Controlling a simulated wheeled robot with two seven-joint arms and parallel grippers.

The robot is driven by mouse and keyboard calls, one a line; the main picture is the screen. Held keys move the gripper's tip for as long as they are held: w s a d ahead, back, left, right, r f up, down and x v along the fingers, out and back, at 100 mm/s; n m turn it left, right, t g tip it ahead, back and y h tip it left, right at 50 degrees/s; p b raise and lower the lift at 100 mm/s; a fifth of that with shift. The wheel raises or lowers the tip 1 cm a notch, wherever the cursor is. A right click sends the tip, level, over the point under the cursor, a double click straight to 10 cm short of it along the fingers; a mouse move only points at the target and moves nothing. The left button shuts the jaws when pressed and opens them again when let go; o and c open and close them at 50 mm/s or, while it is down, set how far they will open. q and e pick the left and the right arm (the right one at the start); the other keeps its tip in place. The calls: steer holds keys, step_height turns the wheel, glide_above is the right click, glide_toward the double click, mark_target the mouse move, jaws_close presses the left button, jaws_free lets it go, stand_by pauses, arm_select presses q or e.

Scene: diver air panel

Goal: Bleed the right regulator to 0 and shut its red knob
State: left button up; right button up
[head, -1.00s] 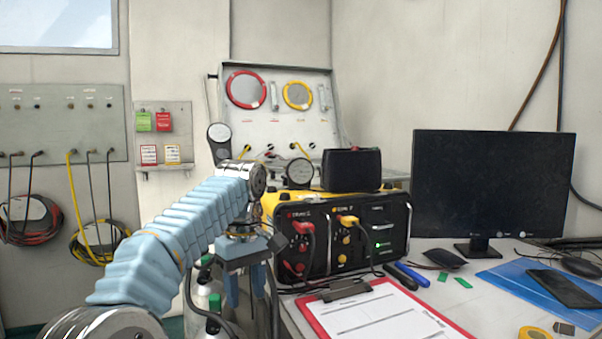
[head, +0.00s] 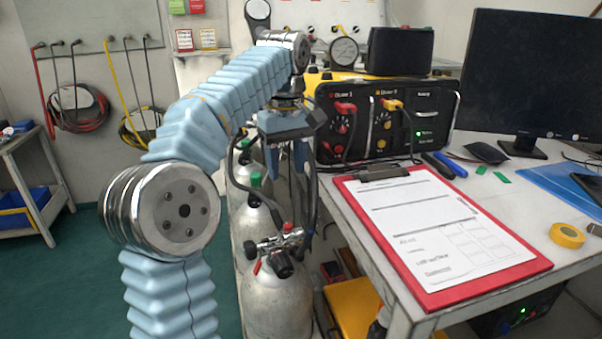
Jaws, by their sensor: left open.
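My left gripper (head: 288,165) points down with its fingers apart and empty. It hangs above the grey gas cylinders, left of the black panel box. The front cylinder (head: 277,300) carries a valve with a regulator (head: 277,248) and small red parts; which part is a red knob is too small to tell. A cylinder behind it (head: 252,215) has a green cap, and my gripper and dark hoses partly hide that area. The black diver panel (head: 384,118) has a red fitting and a yellow fitting with knobs below. A round gauge (head: 344,50) stands behind it; its reading is not legible. My right gripper is not in view.
The table holds a red clipboard (head: 428,297), pens (head: 437,164), yellow tape (head: 567,235) and a monitor (head: 530,75). Its left edge is close to the cylinders. A black hose (head: 312,190) hangs near my gripper. Green floor (head: 75,285) is clear at the left.

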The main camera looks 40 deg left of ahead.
mark_target(288, 224)
arm_select(q)
step_height(288, 224, down, 14)
steer(key=m+b, duration=0.4)
steer(key=m, duration=0.6)
steer(key=shift+m, duration=0.3)
steer(key=shift+c, duration=0.3)
steer(key=shift+r, duration=0.1)
jaws_close()
